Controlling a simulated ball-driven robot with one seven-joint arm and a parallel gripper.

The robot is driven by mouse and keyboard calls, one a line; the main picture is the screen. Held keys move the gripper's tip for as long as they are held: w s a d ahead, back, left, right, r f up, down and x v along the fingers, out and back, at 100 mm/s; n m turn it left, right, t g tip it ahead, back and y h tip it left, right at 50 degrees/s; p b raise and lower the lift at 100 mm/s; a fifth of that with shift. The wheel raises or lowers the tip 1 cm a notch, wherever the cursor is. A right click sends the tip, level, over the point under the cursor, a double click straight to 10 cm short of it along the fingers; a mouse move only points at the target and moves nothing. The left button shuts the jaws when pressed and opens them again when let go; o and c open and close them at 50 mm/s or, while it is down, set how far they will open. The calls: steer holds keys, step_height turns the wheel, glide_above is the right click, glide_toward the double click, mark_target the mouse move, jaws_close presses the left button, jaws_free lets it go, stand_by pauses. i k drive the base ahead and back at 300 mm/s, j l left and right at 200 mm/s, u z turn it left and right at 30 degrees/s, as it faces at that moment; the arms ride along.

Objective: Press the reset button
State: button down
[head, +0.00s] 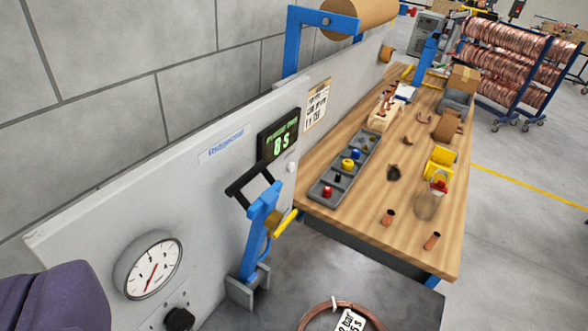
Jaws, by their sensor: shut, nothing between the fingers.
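No button with a readable reset label shows in the head view. A small pale round part (291,167) sits on the grey panel (215,180), just right of and below a black display (279,136) with green characters. A black round knob or button (178,319) sits low on the panel, below a white dial gauge (149,265) with a red needle. I cannot tell which of these, if any, is the reset button. My gripper's fingers are not in view, so nothing shows of their place relative to the panel.
A blue lever tool (258,225) with a black handle stands out in front of the panel. A copper coil (335,308) with a tag lies on the dark surface below. A wooden bench (455,215) with a parts tray (325,185) stands to the right.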

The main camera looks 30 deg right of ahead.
mark_target(292, 167)
steer(key=k+l, duration=0.2)
steer(key=l, duration=0.15)
steer(key=k+l, duration=0.2)
steer(key=l, duration=0.2)
steer(key=k+l+u, duration=0.1)
steer(key=l, duration=0.25)
steer(key=i+l+u, duration=0.1)
steer(key=l, duration=0.55)
steer(key=i+l+u, duration=0.1)
steer(key=l, duration=0.6)
steer(key=i+l, duration=0.1)
steer(key=i, duration=0.2)
steer(key=i+l+u, duration=0.1)
steer(key=i, duration=0.15)
